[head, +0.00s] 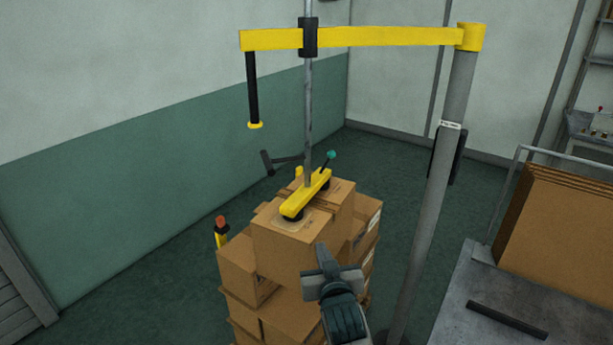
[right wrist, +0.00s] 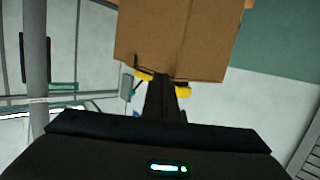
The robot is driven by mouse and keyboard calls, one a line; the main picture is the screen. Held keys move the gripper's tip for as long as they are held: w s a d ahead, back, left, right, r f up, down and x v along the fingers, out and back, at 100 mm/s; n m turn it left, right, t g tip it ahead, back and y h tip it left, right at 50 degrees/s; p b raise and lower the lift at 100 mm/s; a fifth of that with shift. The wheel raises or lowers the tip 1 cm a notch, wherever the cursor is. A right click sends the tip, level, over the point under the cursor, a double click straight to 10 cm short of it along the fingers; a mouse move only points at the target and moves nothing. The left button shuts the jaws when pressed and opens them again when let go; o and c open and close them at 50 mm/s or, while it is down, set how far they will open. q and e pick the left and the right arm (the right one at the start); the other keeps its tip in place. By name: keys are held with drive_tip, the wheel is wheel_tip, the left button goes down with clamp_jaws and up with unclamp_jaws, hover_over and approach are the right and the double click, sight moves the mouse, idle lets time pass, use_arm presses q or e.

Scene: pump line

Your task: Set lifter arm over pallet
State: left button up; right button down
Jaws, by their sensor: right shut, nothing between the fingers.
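The lifter's yellow boom arm (head: 385,37) reaches left from a grey post (head: 440,180) and lies above the stacked cartons in the head view. A black trolley (head: 308,37) on it carries a vertical rod (head: 308,110). The rod ends in a yellow suction bar (head: 306,194) that sits at the top of the carton stack (head: 285,255); I cannot tell if it touches. The pallet under the cartons is hidden. My right gripper (head: 332,280) is shut and empty, in front of the stack. The right wrist view shows its fingers (right wrist: 163,95) near a carton (right wrist: 175,40). My left gripper is out of view.
A black hanging tube (head: 253,90) with a yellow end drops from the boom's left end. A grey bench (head: 480,300) and cart with brown sheets (head: 560,230) stand right. The floor at left is clear.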

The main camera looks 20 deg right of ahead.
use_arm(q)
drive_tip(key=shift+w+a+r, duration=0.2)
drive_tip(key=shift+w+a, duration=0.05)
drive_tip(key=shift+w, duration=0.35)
use_arm(e)
drive_tip(key=w+r+t+h, duration=0.1)
drive_tip(key=w+r, duration=0.3)
drive_tip(key=r, duration=0.6)
drive_tip(key=shift+w+a+m+t, duration=0.2)
drive_tip(key=shift+a+m+t, duration=0.15)
drive_tip(key=shift+t, duration=0.25)
drive_tip(key=shift+s+d, duration=0.1)
drive_tip(key=shift+d, duration=0.05)
drive_tip(key=shift+r, duration=0.1)
